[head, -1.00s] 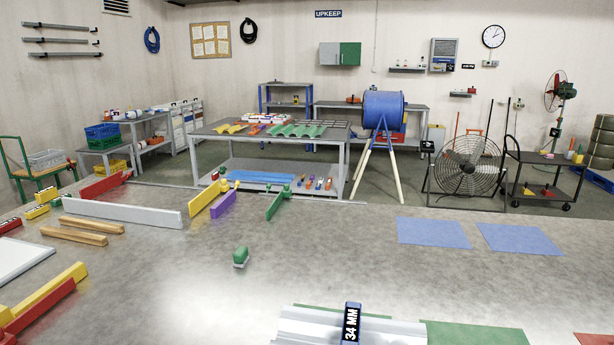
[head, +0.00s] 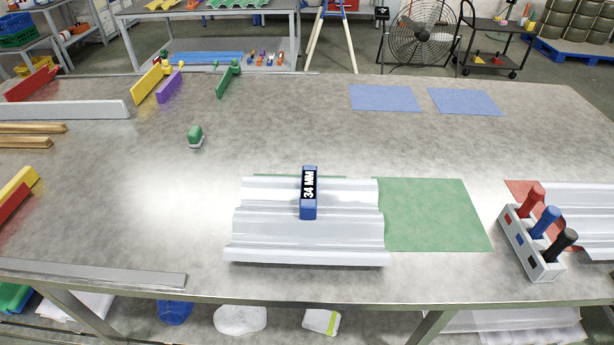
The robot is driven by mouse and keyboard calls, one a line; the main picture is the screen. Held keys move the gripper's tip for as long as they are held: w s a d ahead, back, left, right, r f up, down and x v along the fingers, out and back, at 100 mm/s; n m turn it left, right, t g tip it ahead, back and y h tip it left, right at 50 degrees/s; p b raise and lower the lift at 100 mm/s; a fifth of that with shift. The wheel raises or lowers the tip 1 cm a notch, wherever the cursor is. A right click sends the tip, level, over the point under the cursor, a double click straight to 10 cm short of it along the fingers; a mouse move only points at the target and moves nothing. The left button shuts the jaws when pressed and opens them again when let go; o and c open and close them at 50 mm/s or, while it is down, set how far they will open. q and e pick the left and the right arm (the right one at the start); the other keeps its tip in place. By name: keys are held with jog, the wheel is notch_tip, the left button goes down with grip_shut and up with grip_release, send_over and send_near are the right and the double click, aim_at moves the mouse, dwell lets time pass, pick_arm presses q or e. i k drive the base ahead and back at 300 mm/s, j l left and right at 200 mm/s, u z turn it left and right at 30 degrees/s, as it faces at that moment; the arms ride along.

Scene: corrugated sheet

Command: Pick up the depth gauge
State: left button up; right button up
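A blue block-shaped gauge (head: 308,208) with a black label reading "34 MM" stands on a silver corrugated sheet (head: 265,222) near the middle of the table. I take it to be the depth gauge. The sheet lies partly over a green mat (head: 435,215). Neither of my grippers shows in the head view.
A grey holder (head: 524,250) with red, blue and black-handled tools stands at the right, beside another corrugated sheet (head: 590,215) on a red mat. A small green-topped object (head: 195,135) sits behind left. Two blue mats (head: 386,97) lie at the back. The table's middle left is clear.

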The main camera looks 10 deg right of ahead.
aim_at(309, 190)
jog(key=z, duration=2.15)
jog(key=u, duration=1.85)
jog(key=j+z, duration=0.2)
jog(key=z, duration=0.2)
jog(key=k+j+z, duration=0.1)
jog(key=z, duration=0.25)
jog(key=k+j+z, duration=0.1)
jog(key=z, duration=0.3)
jog(key=j, duration=0.1)
